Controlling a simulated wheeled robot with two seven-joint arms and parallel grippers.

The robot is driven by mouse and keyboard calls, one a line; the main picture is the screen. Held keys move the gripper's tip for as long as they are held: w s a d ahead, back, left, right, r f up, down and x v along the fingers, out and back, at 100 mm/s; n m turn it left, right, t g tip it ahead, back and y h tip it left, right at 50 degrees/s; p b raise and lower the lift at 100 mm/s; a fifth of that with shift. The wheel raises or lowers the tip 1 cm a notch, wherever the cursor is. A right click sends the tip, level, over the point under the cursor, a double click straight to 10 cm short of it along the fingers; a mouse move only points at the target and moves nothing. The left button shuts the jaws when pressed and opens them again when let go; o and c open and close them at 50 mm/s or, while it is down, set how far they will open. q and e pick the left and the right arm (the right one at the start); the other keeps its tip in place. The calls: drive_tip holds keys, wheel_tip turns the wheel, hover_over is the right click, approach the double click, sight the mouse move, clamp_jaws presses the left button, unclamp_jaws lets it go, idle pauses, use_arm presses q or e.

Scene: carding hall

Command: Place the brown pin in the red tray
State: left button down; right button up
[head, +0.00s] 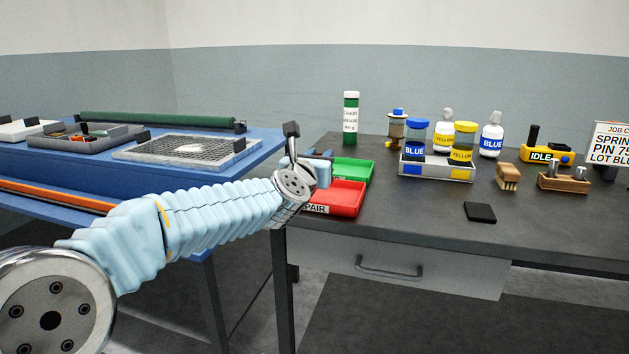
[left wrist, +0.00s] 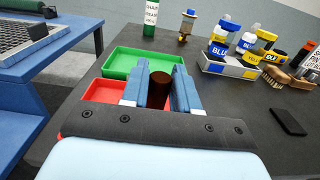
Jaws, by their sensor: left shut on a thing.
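My left gripper (head: 319,166) reaches in from the left over the near left corner of the dark bench, by the red tray. In the left wrist view its two blue fingers (left wrist: 166,90) are shut on the brown pin (left wrist: 159,88), a dark reddish-brown cylinder. In the head view the pin is hidden behind the gripper. The red tray (head: 346,200) is shallow, with a partly covered white label ending in "PAIR". In the left wrist view the red tray (left wrist: 101,91) is partly hidden by the fingers. I cannot tell the pin's height above it. My right gripper is out of view.
A green tray (head: 355,170) adjoins the red one on its far side. A black pad (head: 480,212) lies on the bench (head: 420,217). A blue table (head: 120,165) stands left.

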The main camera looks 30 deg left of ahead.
use_arm(q)
drive_tip(key=shift+w+a+f, duration=0.3)
drive_tip(key=shift+a+f, duration=0.25)
drive_tip(key=shift+f, duration=0.3)
drive_tip(key=f, duration=0.1)
drive_tip(key=f+b, duration=0.1)
drive_tip(key=f, duration=0.1)
drive_tip(key=shift+w+a+f, duration=0.2)
drive_tip(key=shift+w+a, duration=0.05)
drive_tip(key=shift+a, duration=0.1)
drive_tip(key=shift+f, duration=0.2)
drive_tip(key=shift+f+b, duration=0.1)
drive_tip(key=shift+b, duration=0.3)
drive_tip(key=c, duration=0.8)
unclamp_jaws()
drive_tip(key=shift+c, duration=0.2)
